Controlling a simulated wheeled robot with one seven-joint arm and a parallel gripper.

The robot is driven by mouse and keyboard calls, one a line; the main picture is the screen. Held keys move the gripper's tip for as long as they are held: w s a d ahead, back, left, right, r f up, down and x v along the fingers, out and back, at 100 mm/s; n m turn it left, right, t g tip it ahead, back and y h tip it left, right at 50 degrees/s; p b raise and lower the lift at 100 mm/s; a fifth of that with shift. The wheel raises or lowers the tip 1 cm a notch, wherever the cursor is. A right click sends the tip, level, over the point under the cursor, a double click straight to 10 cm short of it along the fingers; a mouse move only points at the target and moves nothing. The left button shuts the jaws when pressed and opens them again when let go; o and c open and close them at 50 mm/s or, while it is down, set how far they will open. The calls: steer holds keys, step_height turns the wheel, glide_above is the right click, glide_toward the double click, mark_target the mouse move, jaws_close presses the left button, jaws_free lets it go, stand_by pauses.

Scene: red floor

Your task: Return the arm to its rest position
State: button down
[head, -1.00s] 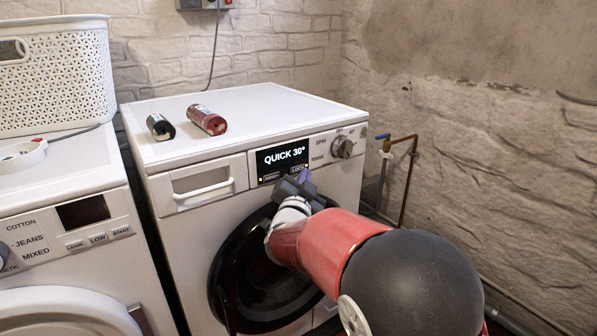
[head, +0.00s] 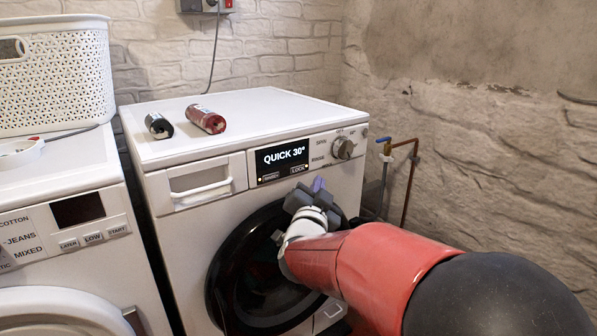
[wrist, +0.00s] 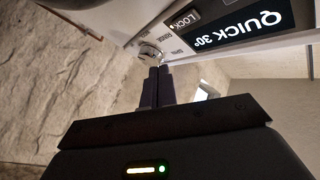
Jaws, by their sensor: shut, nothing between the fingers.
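My arm reaches in from the lower right in the head view, red with a dark joint. My gripper (head: 318,186) is in front of the right-hand washing machine (head: 176,235), just below its control panel, by the top of the round black door (head: 226,262). In the wrist view my gripper (wrist: 157,70) shows its two dark fingers together with nothing between them. The panel display (head: 282,158) reads QUICK 30°. The dial (head: 343,149) is right of the display.
A second washer (head: 75,262) stands at left with a white basket (head: 62,75) behind. Pipes (head: 409,175) run along the right wall. Free room lies between my arm and that wall.

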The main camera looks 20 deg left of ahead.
stand_by(0.3)
steer(key=s+d+n+g+y, duration=0.3)
steer(key=s+d+n+g, duration=0.4)
steer(key=d, duration=0.6)
steer(key=s+d+f+g+h, duration=0.1)
steer(key=s+d+f+g, duration=0.1)
steer(key=s+d, duration=0.3)
steer(key=s+d+f+g+h+p, duration=0.1)
steer(key=s+d, duration=0.4)
steer(key=s, duration=0.6)
steer(key=s+d+f+g+h, duration=0.2)
steer(key=s+d+f+g, duration=0.2)
steer(key=s, duration=0.4)
steer(key=shift+s+d+f, duration=0.4)
steer(key=shift+d+f, duration=0.3)
steer(key=shift+f, duration=0.15)
